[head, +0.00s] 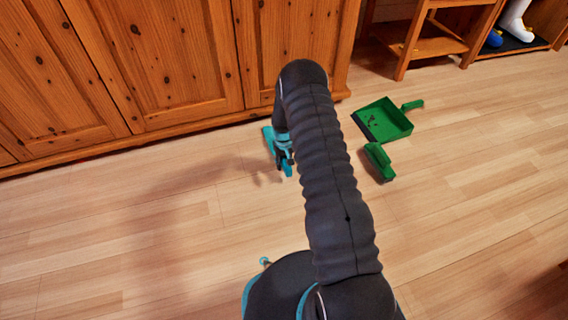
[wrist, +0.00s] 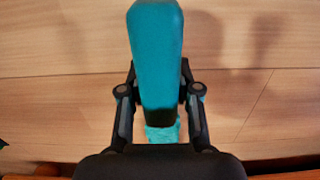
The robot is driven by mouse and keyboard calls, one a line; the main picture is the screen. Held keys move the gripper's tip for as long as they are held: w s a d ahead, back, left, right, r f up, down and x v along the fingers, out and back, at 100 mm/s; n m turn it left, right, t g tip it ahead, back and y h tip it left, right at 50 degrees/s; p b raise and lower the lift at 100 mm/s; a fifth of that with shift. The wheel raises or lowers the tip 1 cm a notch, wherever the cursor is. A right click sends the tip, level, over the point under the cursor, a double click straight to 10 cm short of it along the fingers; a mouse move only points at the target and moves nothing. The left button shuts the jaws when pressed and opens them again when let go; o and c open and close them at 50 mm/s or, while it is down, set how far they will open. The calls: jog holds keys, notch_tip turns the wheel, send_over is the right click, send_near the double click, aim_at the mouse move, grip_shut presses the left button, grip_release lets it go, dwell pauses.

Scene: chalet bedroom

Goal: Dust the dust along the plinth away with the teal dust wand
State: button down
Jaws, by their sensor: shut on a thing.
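The teal dust wand is held in my gripper (head: 284,155), close to the floor in front of the wooden cabinet. In the wrist view its smooth teal handle (wrist: 155,50) runs between the two fingers of my gripper (wrist: 160,92), which is shut on it. A fluffy teal part (wrist: 162,133) shows beyond the fingers, partly hidden by the gripper body. The plinth (head: 130,143) runs along the cabinet's foot. I cannot clearly make out the dust along it. My arm hides part of the cabinet front and floor.
A green dustpan (head: 391,130) with dark bits in it lies on the floor to the right, with a green brush (head: 379,162) just in front of it. A wooden shelf stand (head: 432,47) and boots (head: 515,22) are at the back right. The floor (head: 110,225) at left is clear.

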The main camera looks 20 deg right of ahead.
jog(key=shift+a, duration=0.1)
jog(key=shift+a+f, duration=0.2)
jog(key=shift+a, duration=7.1)
jog(key=shift+d+f, duration=0.1)
jog(key=shift+d, duration=7.3)
jog(key=shift+a+f, duration=0.1)
jog(key=shift+a, duration=7.35)
jog(key=shift+r, duration=0.2)
